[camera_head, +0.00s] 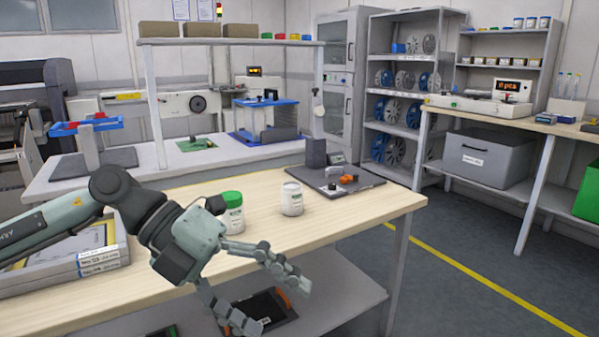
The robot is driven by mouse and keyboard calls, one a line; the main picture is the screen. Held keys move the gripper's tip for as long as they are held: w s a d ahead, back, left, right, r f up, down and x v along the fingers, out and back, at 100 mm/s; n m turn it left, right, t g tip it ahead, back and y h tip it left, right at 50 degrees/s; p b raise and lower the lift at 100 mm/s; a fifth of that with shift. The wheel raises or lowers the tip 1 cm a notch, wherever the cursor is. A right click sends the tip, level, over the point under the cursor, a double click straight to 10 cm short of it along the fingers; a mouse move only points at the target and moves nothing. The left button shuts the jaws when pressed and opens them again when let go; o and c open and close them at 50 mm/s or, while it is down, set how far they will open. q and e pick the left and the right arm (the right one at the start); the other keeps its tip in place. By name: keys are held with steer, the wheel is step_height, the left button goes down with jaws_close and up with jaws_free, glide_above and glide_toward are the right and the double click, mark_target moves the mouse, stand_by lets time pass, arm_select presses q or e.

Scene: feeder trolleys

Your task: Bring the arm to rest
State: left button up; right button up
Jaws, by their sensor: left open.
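My left arm comes in from the left over the wooden-topped table (345,222). My left gripper (276,308) is open and empty, with its fingers spread over the front edge of the table. A white jar with a green lid (232,212) stands upright just behind the gripper, partly hidden by it. A white jar (292,199) with a pale top stands upright to its right, apart from the fingers. My right gripper does not show.
A dark mat (368,184) with small parts lies at the table's back right. A stack of binders or folders (103,262) lies at the left under my arm. A lower shelf (340,284) is below the tabletop. Grey floor (440,285) is free at the right.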

arm_select(q)
steer(key=w+d+r+n+t+h, duration=0.2)
steer(key=w+d+r+n+h, duration=0.1)
steer(key=d+r+h, duration=0.4)
steer(key=w+a+r+n+t+h, duration=0.1)
steer(key=w+a+n+t+h, duration=0.1)
steer(key=w+n+t, duration=0.75)
steer(key=w+a+f+n+t+y, duration=0.4)
steer(key=a+f+n+y, duration=0.3)
steer(key=a+f+n, duration=0.15)
steer(key=w+a+f+n+t+y, duration=0.4)
steer(key=a+f+n+y, duration=0.3)
steer(key=f+n, duration=0.15)
steer(key=s+a+f+n+g+y, duration=0.1)
steer(key=s+a+f+g+y, duration=0.15)
steer(key=f, duration=0.45)
steer(key=s+a+f+n+g+y, duration=0.1)
steer(key=s+a+f+n, duration=0.15)
steer(key=f, duration=0.45)
steer(key=s+a+f+n+g+y, duration=0.1)
steer(key=s+a+f+g+y, duration=0.1)
steer(key=s+a+f, duration=0.35)
steer(key=s+a+f+n+g, duration=0.2)
steer(key=s+f+g, duration=0.7)
steer(key=s+f, duration=0.9)
steer(key=s+y, duration=0.1)
steer(key=s, duration=0.2)
steer(key=shift+s+f, duration=0.15)
